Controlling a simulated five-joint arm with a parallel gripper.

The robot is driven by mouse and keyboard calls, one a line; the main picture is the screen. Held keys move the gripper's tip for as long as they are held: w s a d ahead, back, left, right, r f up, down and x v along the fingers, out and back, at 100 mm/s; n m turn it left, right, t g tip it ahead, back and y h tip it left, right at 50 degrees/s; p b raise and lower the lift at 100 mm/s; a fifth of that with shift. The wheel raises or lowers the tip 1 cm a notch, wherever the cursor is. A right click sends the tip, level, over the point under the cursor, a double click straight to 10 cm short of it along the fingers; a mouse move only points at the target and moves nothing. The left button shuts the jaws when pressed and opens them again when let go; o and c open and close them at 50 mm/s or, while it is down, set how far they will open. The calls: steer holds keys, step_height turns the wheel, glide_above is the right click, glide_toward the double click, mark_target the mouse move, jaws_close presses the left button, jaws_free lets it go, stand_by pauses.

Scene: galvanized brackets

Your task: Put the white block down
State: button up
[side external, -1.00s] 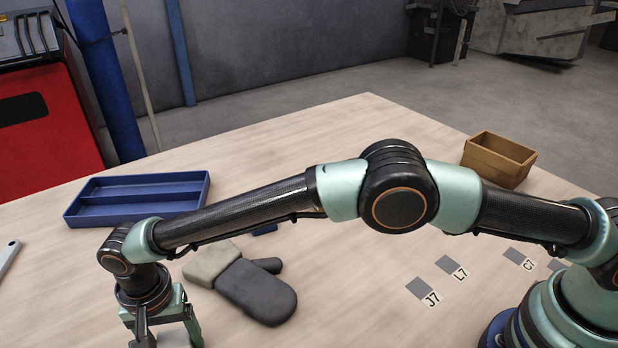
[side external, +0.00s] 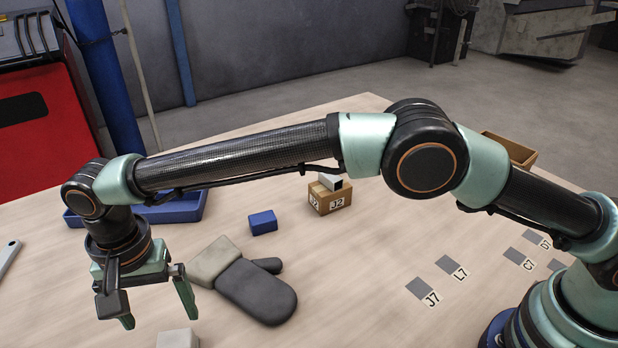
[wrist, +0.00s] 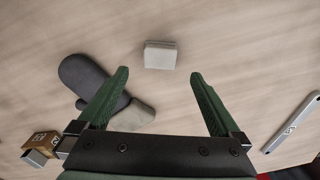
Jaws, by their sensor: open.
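The white block (side external: 178,339) sits on the table at the bottom edge of the side view, partly cut off by the frame. In the wrist view the white block (wrist: 160,55) lies on the bare table, beyond the fingertips and between their lines. My gripper (side external: 157,312) is open and empty, raised above the table and apart from the block. In the wrist view its two green fingers (wrist: 158,75) are spread wide with nothing between them.
A grey oven mitt (side external: 255,287) lies right of my gripper. A blue block (side external: 263,222), a small box labelled J2 (side external: 332,200), a blue tray (side external: 185,210) and a brown bin (side external: 512,150) stand farther back. A grey tool (side external: 8,256) lies left. Labelled squares (side external: 447,264) mark the right side.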

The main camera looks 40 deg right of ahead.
steer(key=w+d+r+n+t+y, duration=0.1)
steer(key=w+d+r, duration=0.2)
steer(key=d+r, duration=0.7)
steer(key=w+d+r+n+t, duration=0.1)
steer(key=w+d+r, duration=0.2)
steer(key=d+r, duration=0.6)
steer(key=s+d+n+t, duration=0.1)
steer(key=s+d, duration=0.2)
steer(key=d, duration=0.5)
steer(key=s+d+t, duration=0.1)
steer(key=s+d, duration=0.2)
steer(key=d, duration=0.5)
steer(key=s+d+f+n+t+h, duration=0.1)
steer(key=s+d+f, duration=0.3)
steer(key=s+d, duration=0.4)
steer(key=shift+d+n+t, duration=0.3)
steer(key=shift+d, duration=0.45)
